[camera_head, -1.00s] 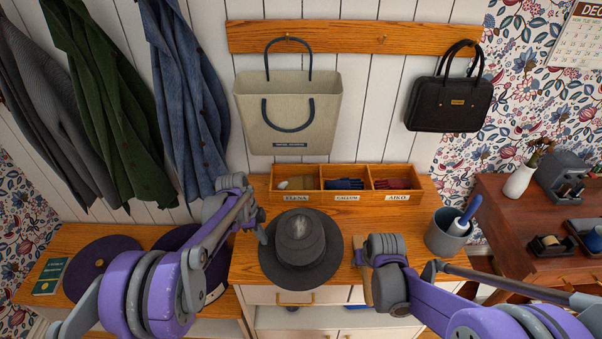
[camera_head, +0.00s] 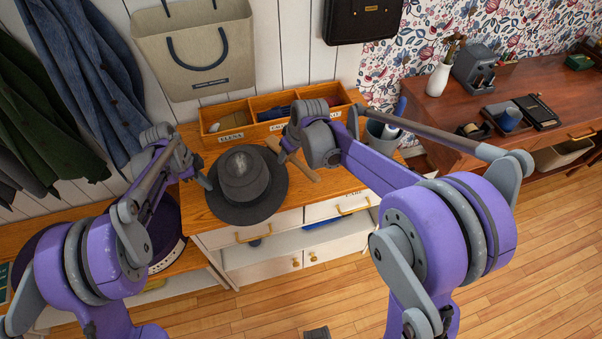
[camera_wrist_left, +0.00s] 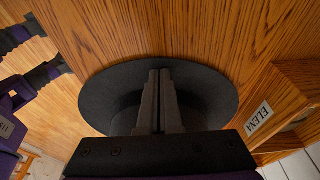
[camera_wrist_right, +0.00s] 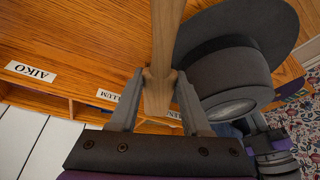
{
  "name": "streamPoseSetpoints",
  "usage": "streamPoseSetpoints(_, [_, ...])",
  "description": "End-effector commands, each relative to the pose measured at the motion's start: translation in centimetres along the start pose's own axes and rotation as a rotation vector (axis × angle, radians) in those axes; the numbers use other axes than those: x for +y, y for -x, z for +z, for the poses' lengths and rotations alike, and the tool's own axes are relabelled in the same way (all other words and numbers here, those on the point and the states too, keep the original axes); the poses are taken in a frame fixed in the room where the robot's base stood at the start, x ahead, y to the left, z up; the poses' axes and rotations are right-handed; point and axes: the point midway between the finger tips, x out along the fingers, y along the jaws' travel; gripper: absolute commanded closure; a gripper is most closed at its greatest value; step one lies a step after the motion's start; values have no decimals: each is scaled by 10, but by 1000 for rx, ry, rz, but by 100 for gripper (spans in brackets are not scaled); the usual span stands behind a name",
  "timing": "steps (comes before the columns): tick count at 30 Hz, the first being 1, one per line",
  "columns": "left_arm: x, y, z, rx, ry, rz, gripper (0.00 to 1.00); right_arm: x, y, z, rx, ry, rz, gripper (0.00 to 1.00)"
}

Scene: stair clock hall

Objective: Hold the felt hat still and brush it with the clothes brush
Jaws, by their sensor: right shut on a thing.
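The dark grey felt hat (camera_head: 262,205) sits brim down on the wooden cabinet top, with a pale dusty patch on its crown. It also shows in the left wrist view (camera_wrist_left: 215,90) and right wrist view (camera_wrist_right: 225,70). My left gripper (camera_head: 207,183) is at the hat's left side; its fingers look closed together over the hat, and I cannot tell whether they touch it. My right gripper (camera_head: 283,155) is shut on the clothes brush (camera_head: 303,168), a wooden-handled brush, just right of the hat. The handle runs between the fingers in the right wrist view (camera_wrist_right: 165,40); its bristles are hidden.
A wooden tray (camera_head: 262,103) with named compartments stands behind the hat. A grey cup (camera_head: 380,138) with a blue-handled item stands right of my right gripper. A tote bag (camera_head: 195,50) hangs above. A dark red desk (camera_head: 540,110) is at the right.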

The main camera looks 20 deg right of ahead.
Motion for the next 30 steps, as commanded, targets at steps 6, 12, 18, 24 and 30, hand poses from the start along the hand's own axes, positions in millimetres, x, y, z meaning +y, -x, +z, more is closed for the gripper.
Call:
streamPoseSetpoints(6, [0, -1, 0, 1, -1, 0, 100, -54, 29, -47, -16, 433, -160, 97])
streamPoseSetpoints(12, [0, -1, 0, 0, 0, 0, 100, -91, 53, -71, -24, 729, -261, 97])
streamPoseSetpoints(18, [0, -1, 0, 0, 0, 0, 100, -102, 58, -76, -26, 829, -294, 97])
streamPoseSetpoints(24, [0, -1, 0, 0, 0, 0, 100, -101, 43, -70, -26, 832, -294, 97])
streamPoseSetpoints(30, [0, 0, 0, 0, 0, 0, 100, -100, 28, -64, -26, 830, -293, 97])
